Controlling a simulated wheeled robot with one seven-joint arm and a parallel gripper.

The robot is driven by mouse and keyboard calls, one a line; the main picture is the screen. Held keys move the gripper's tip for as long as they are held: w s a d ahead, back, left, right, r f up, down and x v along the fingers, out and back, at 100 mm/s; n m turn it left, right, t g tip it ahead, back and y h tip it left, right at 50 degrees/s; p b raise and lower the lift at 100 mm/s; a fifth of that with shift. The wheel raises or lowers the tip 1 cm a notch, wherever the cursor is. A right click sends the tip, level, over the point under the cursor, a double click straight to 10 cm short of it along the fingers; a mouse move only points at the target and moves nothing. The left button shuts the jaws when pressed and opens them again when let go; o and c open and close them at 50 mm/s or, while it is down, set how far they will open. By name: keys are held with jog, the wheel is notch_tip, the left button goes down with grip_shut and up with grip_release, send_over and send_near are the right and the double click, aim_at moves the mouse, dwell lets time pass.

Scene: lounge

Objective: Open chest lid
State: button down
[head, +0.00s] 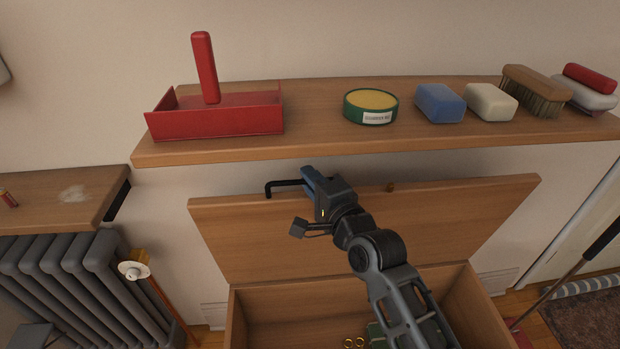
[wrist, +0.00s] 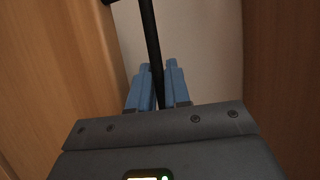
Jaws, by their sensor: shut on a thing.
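The wooden chest (head: 236,318) stands below the shelf. Its lid (head: 240,235) is raised, leaning up and back, and the inside of the chest shows. A black bar handle (head: 268,190) sits at the lid's upper edge. My gripper (head: 306,180) is at that edge, shut on the handle. In the wrist view the blue fingers of my gripper (wrist: 159,88) stand on either side of the dark handle bar (wrist: 150,35). The lid's wood fills the left side of that view. My arm hides part of the lid and the chest's inside.
A wooden shelf (head: 310,138) hangs close above the lid's top edge. It holds a red dustpan-like tray (head: 220,118), a green tin (head: 372,106), blue and white blocks and a brush (head: 535,88). A radiator (head: 75,285) stands at left.

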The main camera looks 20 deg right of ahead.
jog(key=s+a+f+n+t+b, duration=0.1)
jog(key=s+a+f+t+b, duration=0.1)
jog(key=s, duration=0.7)
jog(key=a+b, duration=0.1)
jog(key=b, duration=0.1)
jog(key=shift+s+f+b, duration=0.2)
jog(key=shift+f+b, duration=0.15)
jog(key=shift+b, duration=0.05)
jog(key=c, duration=1.2)
grip_release()
jog(key=shift+r, duration=0.1)
jog(key=shift+o, duration=0.2)
jog(key=s+f+b, duration=0.1)
jog(key=s, duration=0.6)
jog(key=shift+s+d+f, duration=0.15)
jog(key=shift+s+d, duration=0.15)
jog(key=shift+s, duration=0.05)
